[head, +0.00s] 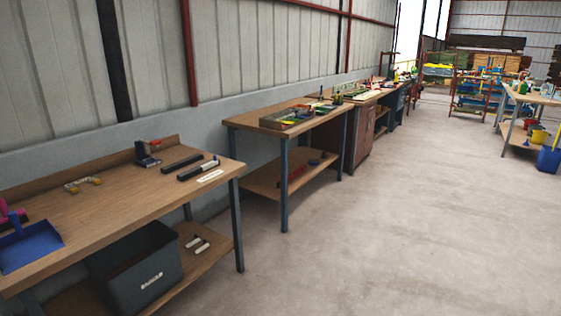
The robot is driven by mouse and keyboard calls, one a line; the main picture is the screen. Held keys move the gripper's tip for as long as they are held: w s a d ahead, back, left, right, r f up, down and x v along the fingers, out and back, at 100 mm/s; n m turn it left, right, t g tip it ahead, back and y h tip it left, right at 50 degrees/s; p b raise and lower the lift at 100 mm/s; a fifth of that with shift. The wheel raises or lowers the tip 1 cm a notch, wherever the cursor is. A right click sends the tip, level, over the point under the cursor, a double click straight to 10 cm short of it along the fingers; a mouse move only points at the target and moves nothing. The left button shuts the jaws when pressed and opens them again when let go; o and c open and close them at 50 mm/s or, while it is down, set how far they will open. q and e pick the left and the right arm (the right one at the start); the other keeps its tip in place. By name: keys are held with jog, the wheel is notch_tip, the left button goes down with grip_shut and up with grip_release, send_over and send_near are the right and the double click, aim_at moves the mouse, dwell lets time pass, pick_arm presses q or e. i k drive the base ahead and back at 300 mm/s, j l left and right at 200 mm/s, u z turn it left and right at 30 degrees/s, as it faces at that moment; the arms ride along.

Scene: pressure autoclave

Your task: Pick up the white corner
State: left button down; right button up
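I cannot pick out a thing that is clearly a white corner. Two small pale pieces with dark parts, a nearer one (202,248) and a farther one (193,241), lie on the lower shelf of the nearest workbench. A flat white strip (211,176) lies on that bench's top near its right end. These are too small to tell their exact shape. Neither of my grippers is in view.
The nearest workbench (120,205) holds a blue dustpan (32,246), brass fittings (83,184) and dark bars. A dark grey bin (137,267) stands on its lower shelf. More benches line the wall. The concrete floor (380,230) to the right is clear.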

aim_at(208, 166)
jog(key=i+l+u, duration=0.1)
jog(key=i, duration=0.3)
jog(key=i+l+u, duration=0.1)
jog(key=i+l, duration=0.2)
jog(key=i, duration=0.15)
jog(key=i+l+u, duration=0.1)
jog(key=i+l, duration=0.15)
jog(key=i, duration=0.15)
